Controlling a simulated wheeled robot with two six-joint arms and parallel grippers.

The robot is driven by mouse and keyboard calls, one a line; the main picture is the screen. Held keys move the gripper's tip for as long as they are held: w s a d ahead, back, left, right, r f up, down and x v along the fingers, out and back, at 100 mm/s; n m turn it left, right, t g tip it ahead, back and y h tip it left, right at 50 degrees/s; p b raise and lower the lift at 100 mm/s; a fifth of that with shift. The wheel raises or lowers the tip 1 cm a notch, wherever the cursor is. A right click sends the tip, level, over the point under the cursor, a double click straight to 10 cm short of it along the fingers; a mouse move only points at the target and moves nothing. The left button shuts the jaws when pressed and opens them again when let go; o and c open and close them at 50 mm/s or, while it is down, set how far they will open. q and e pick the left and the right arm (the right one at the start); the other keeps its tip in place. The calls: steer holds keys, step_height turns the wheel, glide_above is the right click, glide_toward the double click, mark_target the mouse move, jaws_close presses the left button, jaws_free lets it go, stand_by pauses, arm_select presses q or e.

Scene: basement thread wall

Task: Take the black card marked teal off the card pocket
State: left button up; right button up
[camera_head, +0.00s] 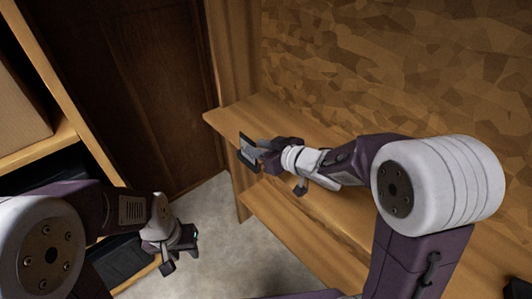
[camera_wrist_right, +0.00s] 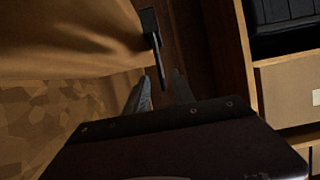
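A thin dark plate, which looks like the card pocket or a card on it (camera_head: 248,153), stands at the far left end of the wooden ledge. Its face is small and grey-black, and I cannot read any marking or tell card from pocket. In the right wrist view it shows nearly edge-on (camera_wrist_right: 155,45), with its lower end between my fingertips. My right gripper (camera_head: 264,154) is open there, its two fingers (camera_wrist_right: 162,84) apart with gaps beside the plate. My left gripper (camera_head: 188,238) hangs low over the floor, away from the ledge; its fingers are too small to judge.
The wooden ledge (camera_head: 300,160) runs along the patterned wall (camera_head: 420,70), with a lower shelf (camera_head: 285,222) beneath. A dark wooden door (camera_head: 130,80) stands behind. A shelf unit with a cardboard box (camera_head: 20,110) is at the left. Pale floor (camera_head: 225,255) is clear between them.

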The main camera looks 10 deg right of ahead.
mark_target(241, 142)
steer(key=x, duration=0.4)
steer(key=shift+a+f+b, duration=0.1)
steer(key=shift+a+b, duration=0.2)
steer(key=shift+b, duration=0.05)
steer(key=shift+w+a+f, duration=0.15)
steer(key=shift+w, duration=0.3)
jaws_close()
step_height(241, 142, up, 5)
steer(key=p, duration=0.5)
steer(key=shift+f, duration=0.1)
step_height(241, 142, up, 4)
steer(key=p, duration=0.4)
